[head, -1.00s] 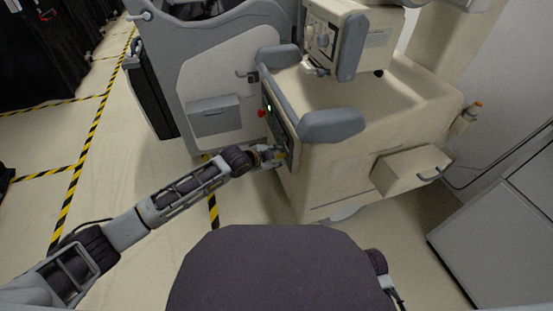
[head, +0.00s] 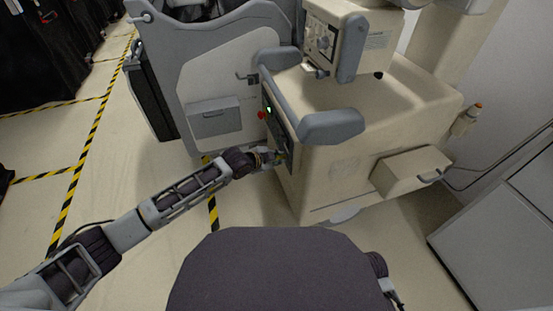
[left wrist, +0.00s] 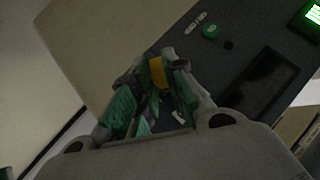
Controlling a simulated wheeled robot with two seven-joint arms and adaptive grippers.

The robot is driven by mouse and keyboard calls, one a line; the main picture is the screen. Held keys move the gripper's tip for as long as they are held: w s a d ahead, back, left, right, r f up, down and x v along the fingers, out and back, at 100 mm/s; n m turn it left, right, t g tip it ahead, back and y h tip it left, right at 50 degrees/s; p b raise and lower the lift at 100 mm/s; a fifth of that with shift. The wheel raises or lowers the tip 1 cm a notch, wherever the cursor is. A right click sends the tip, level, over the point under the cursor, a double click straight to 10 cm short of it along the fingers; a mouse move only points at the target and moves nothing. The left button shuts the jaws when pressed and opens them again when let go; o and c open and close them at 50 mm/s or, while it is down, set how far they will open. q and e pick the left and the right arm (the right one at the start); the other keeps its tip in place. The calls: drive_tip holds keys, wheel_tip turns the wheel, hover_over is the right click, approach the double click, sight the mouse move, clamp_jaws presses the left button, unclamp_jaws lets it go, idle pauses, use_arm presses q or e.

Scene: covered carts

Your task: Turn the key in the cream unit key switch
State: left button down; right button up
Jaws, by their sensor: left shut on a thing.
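The cream unit (head: 330,175) stands ahead of me, with a dark control panel (head: 275,125) on its left-facing side. My left gripper (head: 279,157) is at the lower part of that panel. In the left wrist view the left gripper (left wrist: 158,75) has green-padded fingers closed around a small yellow piece (left wrist: 157,71) at the dark panel (left wrist: 228,62). The yellow piece seems to be the key; its shaft and the switch are hidden by the fingers, so I cannot tell its angle. My right gripper is not in view.
The panel carries a green button (left wrist: 211,31) and a lit green screen (left wrist: 314,15); a red knob (head: 262,115) is above my gripper. Grey handles (head: 332,126) jut out over the panel. A grey unit (head: 215,85) stands behind left. Open floor (head: 120,180) lies to the left.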

use_arm(q)
drive_tip(key=shift+s+f+t, duration=0.1)
drive_tip(key=shift+t, duration=0.3)
drive_tip(key=shift+d+m+t+b, duration=0.1)
drive_tip(key=shift+m+t+b, duration=0.4)
drive_tip(key=shift+t, duration=0.1)
drive_tip(key=shift+s+f, duration=0.1)
idle(0.3)
drive_tip(key=shift+s+f+m+t+b, duration=0.15)
drive_tip(key=shift+m+t+b, duration=0.65)
drive_tip(key=shift+b, duration=0.85)
